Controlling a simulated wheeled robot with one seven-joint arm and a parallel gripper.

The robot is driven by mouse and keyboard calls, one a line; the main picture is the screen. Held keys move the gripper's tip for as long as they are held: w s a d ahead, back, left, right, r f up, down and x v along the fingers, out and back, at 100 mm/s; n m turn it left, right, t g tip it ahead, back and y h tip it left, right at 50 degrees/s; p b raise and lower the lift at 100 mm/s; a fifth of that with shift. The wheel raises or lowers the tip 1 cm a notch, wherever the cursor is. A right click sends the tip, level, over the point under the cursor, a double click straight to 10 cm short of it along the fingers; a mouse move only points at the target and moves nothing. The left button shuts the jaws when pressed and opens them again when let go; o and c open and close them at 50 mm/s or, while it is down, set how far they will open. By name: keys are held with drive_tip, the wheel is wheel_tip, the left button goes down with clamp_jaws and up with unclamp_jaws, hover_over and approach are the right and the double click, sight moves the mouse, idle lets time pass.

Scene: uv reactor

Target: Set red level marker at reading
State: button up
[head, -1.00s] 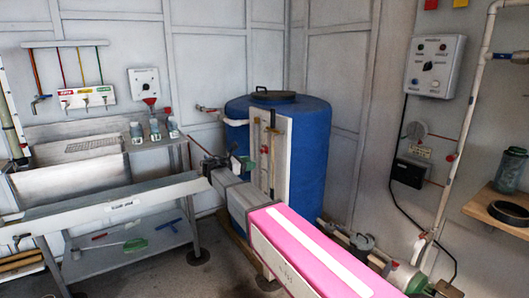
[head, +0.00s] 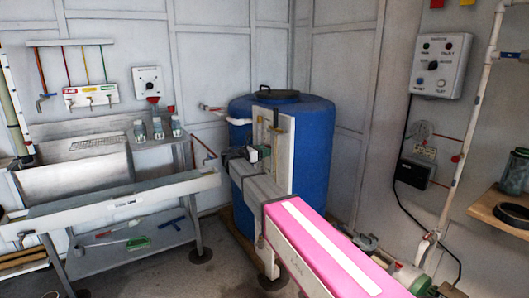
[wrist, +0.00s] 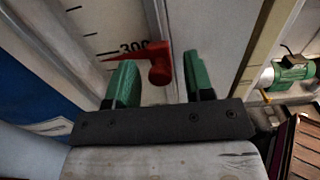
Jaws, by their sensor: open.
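The red level marker (wrist: 159,65) shows in the wrist view between the two green fingers of my gripper (wrist: 160,68). Its thin pointer reaches left over the white scale board (wrist: 100,20), close under the printed "300". The fingers are apart, with gaps visible on both sides of the marker. The marker cannot be made out clearly there.
A steel sink bench (head: 110,200) stands left of the tank. A switch panel (head: 440,65) and a wooden shelf (head: 500,215) are on the right wall. A green motor (wrist: 292,75) shows at right in the wrist view. A tap (head: 210,107) projects left of the tank.

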drive_tip(key=shift+w+d, duration=0.1)
drive_tip(key=shift+d, duration=0.15)
clamp_jaws()
wheel_tip(320, 180, down, 7)
drive_tip(key=shift+f, duration=0.15)
idle(0.4)
unclamp_jaws()
drive_tip(key=shift+a, duration=0.1)
